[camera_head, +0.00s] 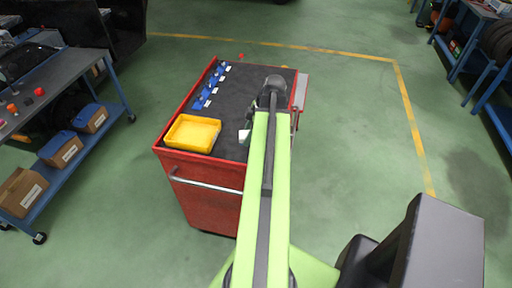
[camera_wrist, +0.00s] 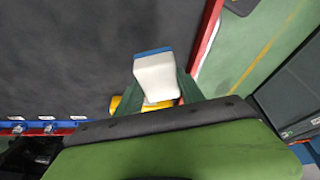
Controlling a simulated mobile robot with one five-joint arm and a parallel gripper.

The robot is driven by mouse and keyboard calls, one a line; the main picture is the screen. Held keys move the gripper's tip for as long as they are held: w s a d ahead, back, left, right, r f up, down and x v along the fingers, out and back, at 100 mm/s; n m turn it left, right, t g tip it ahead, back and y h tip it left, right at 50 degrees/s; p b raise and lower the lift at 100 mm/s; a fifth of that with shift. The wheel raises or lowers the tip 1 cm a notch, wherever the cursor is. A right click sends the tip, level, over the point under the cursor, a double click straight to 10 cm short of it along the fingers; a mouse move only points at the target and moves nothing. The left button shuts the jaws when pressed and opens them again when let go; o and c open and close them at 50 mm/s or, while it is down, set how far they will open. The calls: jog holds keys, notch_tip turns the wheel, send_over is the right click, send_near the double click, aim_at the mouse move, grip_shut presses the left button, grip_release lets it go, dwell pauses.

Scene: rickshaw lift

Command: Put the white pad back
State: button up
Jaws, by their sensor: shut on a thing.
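The white pad (camera_wrist: 155,78) is a pale block with a blue strip along its far edge in the wrist view. My gripper (camera_wrist: 157,82) is shut on it, with a dark green finger on each side. The pad is over or near the dark top of the red cart; I cannot tell its height. In the head view my green arm reaches over the cart (camera_head: 183,162) and hides most of the gripper. A small white thing (camera_head: 243,135) shows just left of the arm; I cannot tell whether it is the pad.
A yellow tray (camera_head: 193,133) sits at the cart's near left. Several blue holders with white labels (camera_head: 208,92) line its left edge. The dark cart top between is mostly clear. A workbench (camera_head: 68,75) with boxes stands at left, and blue shelving (camera_head: 490,75) at far right.

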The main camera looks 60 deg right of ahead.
jog(key=s+d+r+m+h+p, duration=0.1)
jog(key=d+r+m+p, duration=0.1)
jog(key=d, duration=0.6)
jog(key=s+d+r+m+p, duration=0.1)
jog(key=d+r+p, duration=0.15)
jog(key=d, duration=0.55)
jog(key=shift+t, duration=0.3)
jog(key=a+f+b, duration=0.2)
jog(key=a, duration=0.2)
jog(key=a+f+b, duration=0.2)
jog(key=a+b, duration=0.1)
jog(key=a, duration=0.1)
jog(key=a+f+b, duration=0.2)
jog(key=a+f, duration=0.1)
jog(key=a, duration=0.1)
jog(key=shift+w+b, duration=0.15)
jog(key=shift+b, duration=0.2)
jog(key=shift+a+f, duration=0.1)
jog(key=shift+a, duration=0.15)
notch_tip(320, 180, down, 4)
jog(key=b, duration=0.4)
jog(key=shift+f, duration=0.15)
jog(key=shift+r, duration=0.2)
jog(key=shift+f, duration=0.1)
